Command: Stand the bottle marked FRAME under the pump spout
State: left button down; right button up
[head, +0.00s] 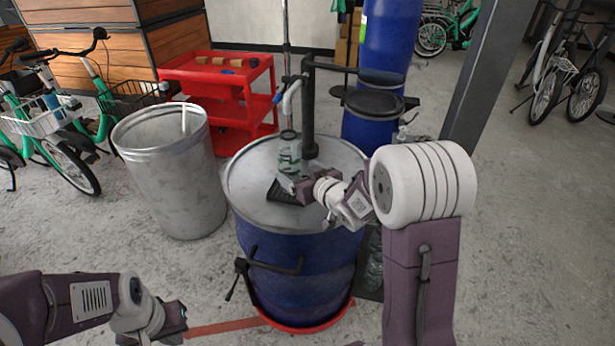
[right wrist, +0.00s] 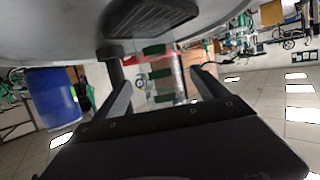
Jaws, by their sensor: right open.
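A clear bottle with green bands (head: 289,158) stands upright on the blue drum's grey lid (head: 245,180), at the black drip grate (head: 283,194). The white pump spout (head: 290,98) hangs just above its neck. I cannot read its marking. My right gripper (head: 298,184) is beside the bottle's lower part. In the right wrist view, my open jaws (right wrist: 162,82) stand either side of the green-banded bottle (right wrist: 160,73), with gaps visible; the grate (right wrist: 150,18) shows above. My left gripper (head: 181,322) is low at the left, away from the drum; its jaws are unclear.
The black pump post (head: 309,110) rises behind the bottle. A metal bin (head: 165,170) stands left of the drum and a red cart (head: 220,90) behind. Another clear bottle (head: 374,270) is low beside the drum, partly hidden by my arm. A black crank (head: 270,265) juts from the drum's front.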

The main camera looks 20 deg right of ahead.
jog(key=v, duration=0.6)
jog(key=shift+s+p, duration=0.2)
jog(key=shift+p, duration=0.1)
jog(key=shift+r, duration=0.1)
jog(key=a+r+y+p, duration=0.1)
jog(key=a+r+p, duration=0.4)
jog(key=r+p, duration=0.35)
jog(key=s+d+f+m+g+h+p, duration=0.1)
jog(key=s+f+g, duration=0.4)
jog(key=s, duration=0.5)
jog(key=s+d+f+m+g+h+p, duration=0.1)
jog(key=s+f+g+h+p, duration=0.1)
jog(key=s+f+g, duration=0.4)
jog(key=s+g, duration=0.2)
jog(key=s, duration=0.3)
jog(key=shift+s+d+m+h, duration=0.2)
jog(key=shift+d+m+h, duration=0.1)
jog(key=shift+d+h, duration=0.1)
